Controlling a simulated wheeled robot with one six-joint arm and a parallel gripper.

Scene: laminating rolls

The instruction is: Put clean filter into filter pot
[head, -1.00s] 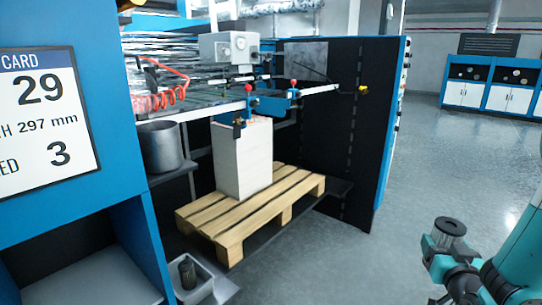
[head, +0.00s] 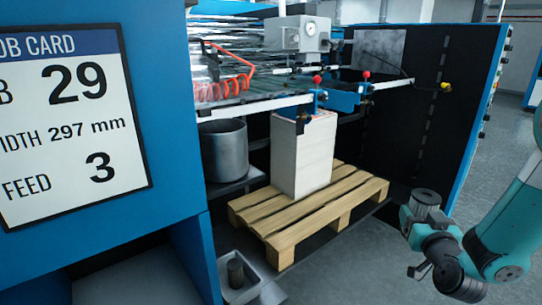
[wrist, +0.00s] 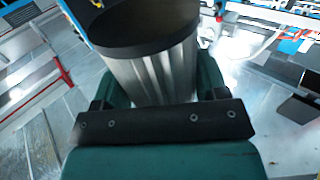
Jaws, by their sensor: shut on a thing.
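The clean filter is a grey ribbed cylinder with a dark rim and an open top; it shows large in the wrist view (wrist: 155,70) and small at the right of the head view (head: 425,198). My gripper (head: 424,214) is shut on it, with a green finger on either side in the wrist view. The filter pot appears to be the grey metal pot (head: 223,152) on a shelf left of the pallet. Its inside is mostly hidden. My gripper is well to the right of the pot and apart from it.
A pale tray (head: 258,292) low in front holds a dark cylinder (head: 236,270). A pallet (head: 290,238) with a white paper stack (head: 303,160) stands between the pot and my arm. A blue cabinet with a job card (head: 75,110) fills the left. Open floor lies at the front right.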

